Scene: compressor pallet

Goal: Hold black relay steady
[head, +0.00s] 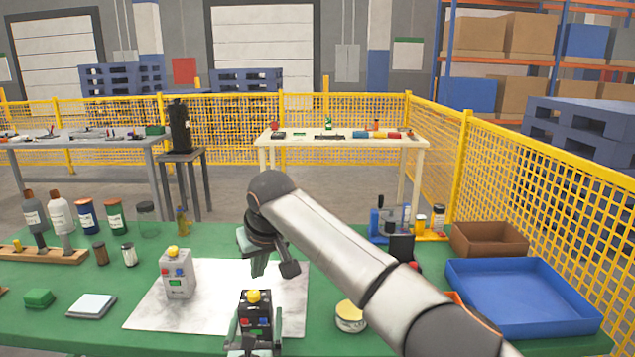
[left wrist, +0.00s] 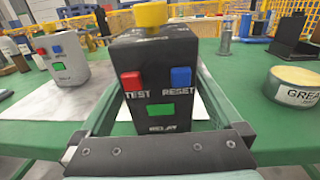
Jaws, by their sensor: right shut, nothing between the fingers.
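The black relay (head: 257,312) stands upright at the front edge of the white sheet (head: 205,318), with a yellow knob on top. In the left wrist view the black relay (left wrist: 155,105) shows a red TEST button, a blue RESET button and a green display. My left gripper (head: 255,335) has one finger on each side of it, seemingly against its sides. My right gripper (head: 262,268) is shut and empty, pointing down above the sheet, behind the black relay. A grey relay (head: 177,274) with a yellow knob stands to the left, apart from both grippers.
A blue tray (head: 520,325) and a brown box (head: 489,240) sit at the right. A round tin (head: 351,316) stands right of the black relay. Bottles and jars (head: 87,216) line the left back. A green block (head: 38,299) lies at the left front.

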